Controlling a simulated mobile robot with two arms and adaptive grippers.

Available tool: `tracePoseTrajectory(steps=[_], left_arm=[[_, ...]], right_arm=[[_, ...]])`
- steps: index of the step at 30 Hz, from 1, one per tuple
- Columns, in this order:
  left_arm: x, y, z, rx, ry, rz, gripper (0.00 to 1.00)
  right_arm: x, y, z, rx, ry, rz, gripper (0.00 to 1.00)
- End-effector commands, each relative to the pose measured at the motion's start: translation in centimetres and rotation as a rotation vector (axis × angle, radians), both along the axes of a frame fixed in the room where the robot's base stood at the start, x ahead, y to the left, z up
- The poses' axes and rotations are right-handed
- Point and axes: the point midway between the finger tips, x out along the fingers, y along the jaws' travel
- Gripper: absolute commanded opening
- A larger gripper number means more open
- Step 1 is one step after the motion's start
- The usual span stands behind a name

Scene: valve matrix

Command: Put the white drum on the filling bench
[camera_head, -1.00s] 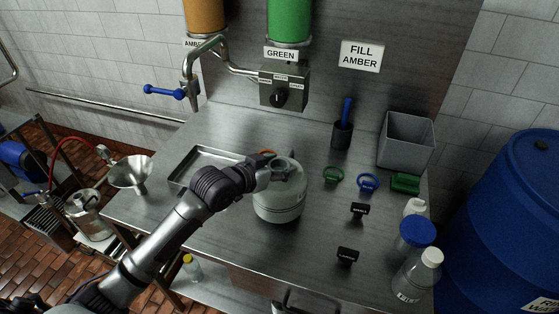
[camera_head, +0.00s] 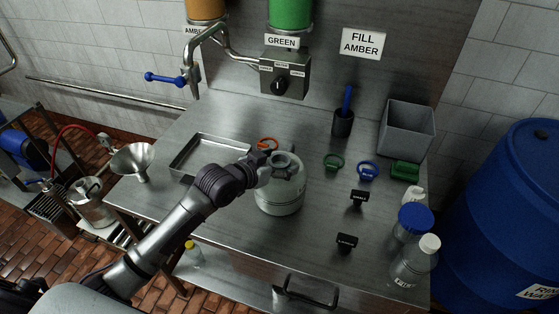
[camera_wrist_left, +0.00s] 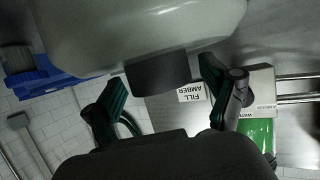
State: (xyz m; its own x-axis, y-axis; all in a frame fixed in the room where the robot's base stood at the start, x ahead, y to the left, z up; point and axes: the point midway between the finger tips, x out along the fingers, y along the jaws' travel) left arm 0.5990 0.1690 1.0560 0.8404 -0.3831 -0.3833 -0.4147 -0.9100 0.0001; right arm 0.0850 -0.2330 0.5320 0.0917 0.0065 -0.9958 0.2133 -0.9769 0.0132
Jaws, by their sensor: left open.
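The white drum (camera_head: 281,194) stands upright on the steel filling bench (camera_head: 245,236), near its middle. My left gripper (camera_head: 271,165) is at the upper part of the drum, at its left side. In the left wrist view the drum (camera_wrist_left: 140,25) fills the top of the picture, and a dark block (camera_wrist_left: 158,73) shows below its pale body. The two green-tipped fingers of my left gripper (camera_wrist_left: 160,95) are spread apart, one on each side of that block. Whether the fingers touch the drum cannot be told. My right gripper is not in view.
A shallow tray (camera_head: 208,157) and a funnel (camera_head: 134,160) are on the left. A grey bin (camera_head: 406,130), coloured rings (camera_head: 367,170), black tags (camera_head: 347,241) and bottles (camera_head: 414,265) crowd the right. A tap (camera_head: 191,75) hangs above. A blue barrel (camera_head: 505,220) stands beside the bench.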

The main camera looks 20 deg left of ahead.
Motion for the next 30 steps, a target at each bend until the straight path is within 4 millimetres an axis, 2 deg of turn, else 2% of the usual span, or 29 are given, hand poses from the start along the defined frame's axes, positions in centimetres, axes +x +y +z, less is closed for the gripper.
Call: tracePoseTrajectory(steps=[5,7,21,25,30], left_arm=[[-0.1,0.1,0.3,0.001,0.000,0.000,0.84],[-0.7,0.4,0.4,0.002,-0.001,-0.001,0.84],[-8.4,3.9,3.8,0.002,0.000,-0.001,0.84],[-9.6,4.4,4.5,0.001,0.001,0.000,0.84],[-10.1,4.6,4.8,0.000,0.000,-0.001,0.84]], right_arm=[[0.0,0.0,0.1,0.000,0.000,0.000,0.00],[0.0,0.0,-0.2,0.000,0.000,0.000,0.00],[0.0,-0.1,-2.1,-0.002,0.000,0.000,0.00],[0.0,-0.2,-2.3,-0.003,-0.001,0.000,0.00],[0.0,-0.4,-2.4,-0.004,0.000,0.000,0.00]])
